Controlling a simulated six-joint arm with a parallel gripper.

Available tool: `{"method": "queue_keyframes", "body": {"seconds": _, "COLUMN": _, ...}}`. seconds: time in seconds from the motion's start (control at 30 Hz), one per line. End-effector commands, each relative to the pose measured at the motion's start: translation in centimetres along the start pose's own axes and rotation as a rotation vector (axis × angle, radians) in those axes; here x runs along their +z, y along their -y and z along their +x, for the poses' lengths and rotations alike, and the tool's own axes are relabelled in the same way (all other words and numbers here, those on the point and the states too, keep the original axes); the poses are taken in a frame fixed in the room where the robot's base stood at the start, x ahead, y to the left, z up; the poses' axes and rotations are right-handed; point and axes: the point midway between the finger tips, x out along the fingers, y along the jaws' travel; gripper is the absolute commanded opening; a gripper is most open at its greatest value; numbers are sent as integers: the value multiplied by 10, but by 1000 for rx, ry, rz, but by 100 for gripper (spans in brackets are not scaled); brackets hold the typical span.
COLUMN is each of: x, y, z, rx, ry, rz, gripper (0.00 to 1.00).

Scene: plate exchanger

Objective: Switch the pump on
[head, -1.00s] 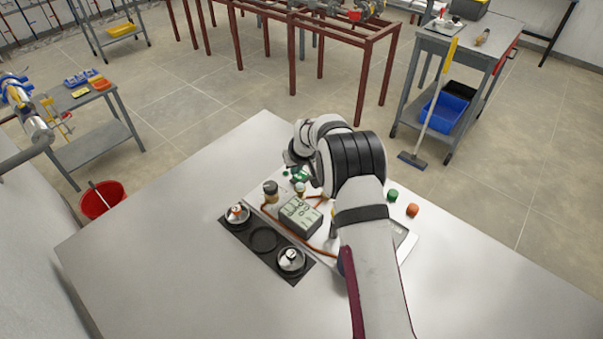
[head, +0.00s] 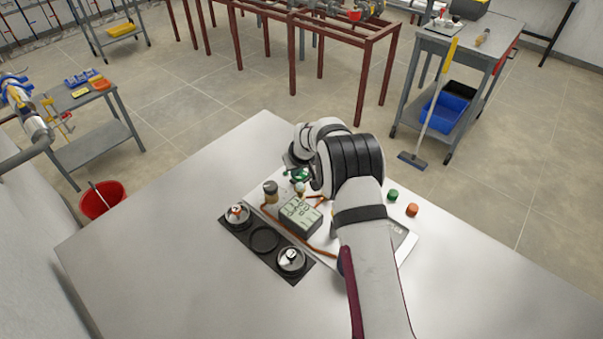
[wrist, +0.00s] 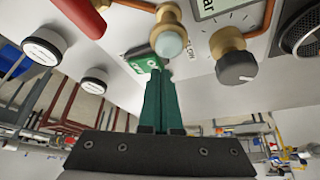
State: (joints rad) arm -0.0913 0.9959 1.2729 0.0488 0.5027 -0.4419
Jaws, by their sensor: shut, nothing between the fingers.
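My gripper (wrist: 157,76) is shut, its slim teal fingers together and empty. In the wrist view the tips lie at or just in front of a small green part (wrist: 148,61) with pale lettering on the panel; I cannot tell whether they touch it. A brass fitting with a pale dome (wrist: 172,44) stands close beside the tips. In the head view my arm covers most of this spot, with some green (head: 300,174) showing beside the wrist. I cannot tell which part is the pump switch or its state.
A grey display box (head: 300,216) stands on the white panel. A brass fitting with a dark knob (wrist: 236,67) is right of my fingers in the wrist view. Two white-faced round parts (wrist: 44,45) (wrist: 95,84) are at left.

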Motion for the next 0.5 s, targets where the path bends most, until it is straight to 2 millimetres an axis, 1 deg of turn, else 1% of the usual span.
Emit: {"method": "queue_keyframes", "body": {"seconds": 0.5, "x": 4, "y": 0, "z": 7, "rx": 0, "ry": 1, "rz": 0, "gripper": 0}}
